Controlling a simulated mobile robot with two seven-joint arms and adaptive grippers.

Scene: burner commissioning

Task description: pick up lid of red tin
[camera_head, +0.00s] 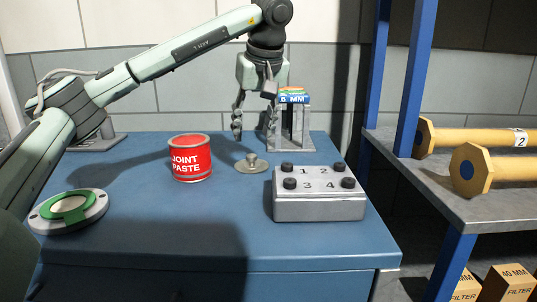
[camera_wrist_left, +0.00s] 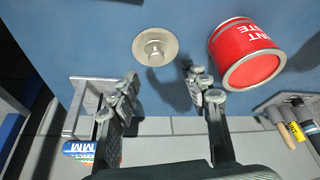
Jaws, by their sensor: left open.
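The red tin (camera_head: 190,158) labelled JOINT PASTE stands upright on the blue table. It also shows in the left wrist view (camera_wrist_left: 245,55), at the upper right. A round metal lid with a small knob (camera_head: 251,163) lies on the table to the right of the tin, apart from it. In the left wrist view the lid (camera_wrist_left: 155,47) lies beyond the fingertips, roughly in line with the gap between them. My left gripper (camera_head: 254,128) points down above the table, open and empty, over the lid's far side. It also shows in the left wrist view (camera_wrist_left: 160,84).
A grey box with numbered knobs (camera_head: 319,206) stands right of the lid. A green-and-white ring (camera_head: 69,211) lies at left. A shelf (camera_head: 470,205) holds yellow cylinders. The table's front is clear.

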